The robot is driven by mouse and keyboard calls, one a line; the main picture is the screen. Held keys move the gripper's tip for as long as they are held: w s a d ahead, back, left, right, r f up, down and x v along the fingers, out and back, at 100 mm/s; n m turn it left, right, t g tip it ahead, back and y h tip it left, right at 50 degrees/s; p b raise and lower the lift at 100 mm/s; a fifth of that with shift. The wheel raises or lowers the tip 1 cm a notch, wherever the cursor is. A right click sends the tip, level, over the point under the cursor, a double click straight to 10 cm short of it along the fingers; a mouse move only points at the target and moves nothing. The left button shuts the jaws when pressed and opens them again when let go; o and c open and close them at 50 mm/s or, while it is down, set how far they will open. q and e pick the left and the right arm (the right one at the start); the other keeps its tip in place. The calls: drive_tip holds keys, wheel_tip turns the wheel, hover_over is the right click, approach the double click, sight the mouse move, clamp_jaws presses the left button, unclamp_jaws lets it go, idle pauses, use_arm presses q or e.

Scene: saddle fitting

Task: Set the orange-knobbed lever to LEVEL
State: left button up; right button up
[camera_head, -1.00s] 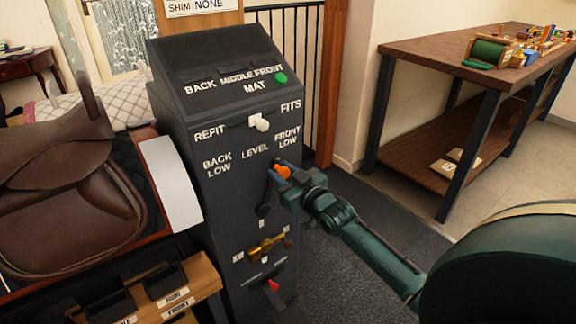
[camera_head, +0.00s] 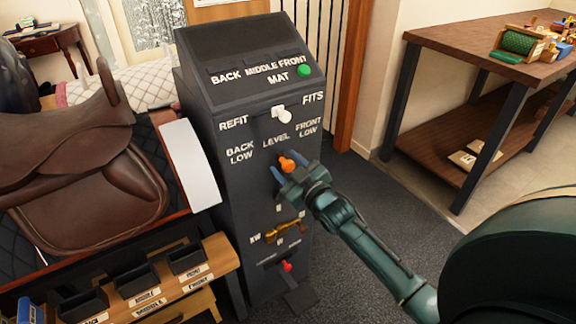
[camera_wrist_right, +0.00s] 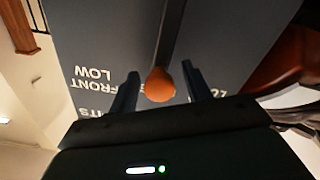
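The orange-knobbed lever's knob (camera_head: 287,163) is on the front of a dark grey cabinet (camera_head: 245,185). It sits just below and slightly right of the word LEVEL (camera_head: 277,142), with BACK LOW (camera_head: 240,152) to the left and FRONT LOW (camera_head: 308,128) to the right. The lever looks nearly upright; its lower part is mostly hidden by my gripper in the head view. My right gripper (camera_head: 292,174) is around the knob. In the right wrist view the knob (camera_wrist_right: 160,85) is between my two fingers (camera_wrist_right: 160,90), with a small gap on each side. My left gripper is not in view.
Above is a white-knobbed lever (camera_head: 283,116) and a green button (camera_head: 305,70). Below are a brass handle (camera_head: 285,232) and a red-tipped lever (camera_head: 287,266). A saddle (camera_head: 90,185) and a bin rack (camera_head: 215,255) stand left. A workbench (camera_head: 480,45) stands right.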

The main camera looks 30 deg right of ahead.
use_arm(q)
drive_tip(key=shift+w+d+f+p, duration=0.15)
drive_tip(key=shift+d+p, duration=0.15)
drive_tip(key=shift+p, duration=0.3)
use_arm(e)
drive_tip(key=s+d, duration=0.1)
drive_tip(key=s, duration=1.2)
